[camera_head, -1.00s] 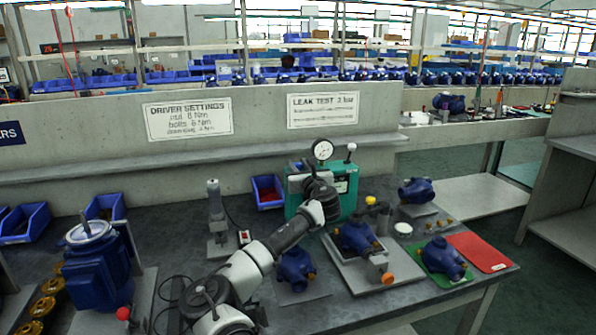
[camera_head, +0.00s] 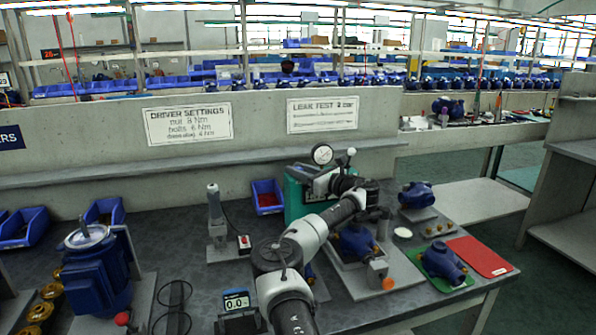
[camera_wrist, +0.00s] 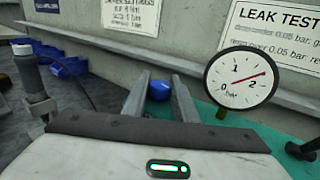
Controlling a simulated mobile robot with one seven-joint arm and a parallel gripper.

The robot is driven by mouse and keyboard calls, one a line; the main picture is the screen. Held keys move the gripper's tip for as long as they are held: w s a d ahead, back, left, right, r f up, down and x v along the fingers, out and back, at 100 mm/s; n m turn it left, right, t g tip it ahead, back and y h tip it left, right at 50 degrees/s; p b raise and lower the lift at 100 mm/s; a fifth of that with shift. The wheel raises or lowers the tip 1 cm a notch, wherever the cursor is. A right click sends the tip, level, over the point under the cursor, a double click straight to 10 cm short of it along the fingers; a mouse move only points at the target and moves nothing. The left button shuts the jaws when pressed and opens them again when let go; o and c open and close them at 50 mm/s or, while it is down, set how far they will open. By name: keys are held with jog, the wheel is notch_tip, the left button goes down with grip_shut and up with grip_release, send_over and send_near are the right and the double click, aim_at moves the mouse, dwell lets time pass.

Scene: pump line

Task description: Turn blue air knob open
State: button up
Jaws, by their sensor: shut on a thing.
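The blue air knob (camera_wrist: 160,91) shows between the two grey fingers of my gripper (camera_wrist: 160,80) in the wrist view. The fingers are shut on it, and only part of the knob shows. The teal test box (camera_head: 294,203) stands on the bench in the head view, partly hidden by my arm. The knob and fingertips cannot be made out clearly there.
A blue pump (camera_head: 357,240) sits in a fixture with an orange knob (camera_head: 388,284), right of my arm. Another pump lies on a green mat (camera_head: 458,285) beside a red mat (camera_head: 480,256). A grey upright tool (camera_head: 214,212) and a blue bin (camera_head: 268,195) stand left of the box.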

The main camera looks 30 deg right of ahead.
jog(key=shift+f, duration=0.1)
jog(key=o, duration=1)
jog(key=shift+o, duration=0.2)
jog(key=p+v, duration=0.9)
jog(key=v, duration=0.8)
jog(key=shift+p, duration=0.3)
jog(key=shift+s, duration=0.1)
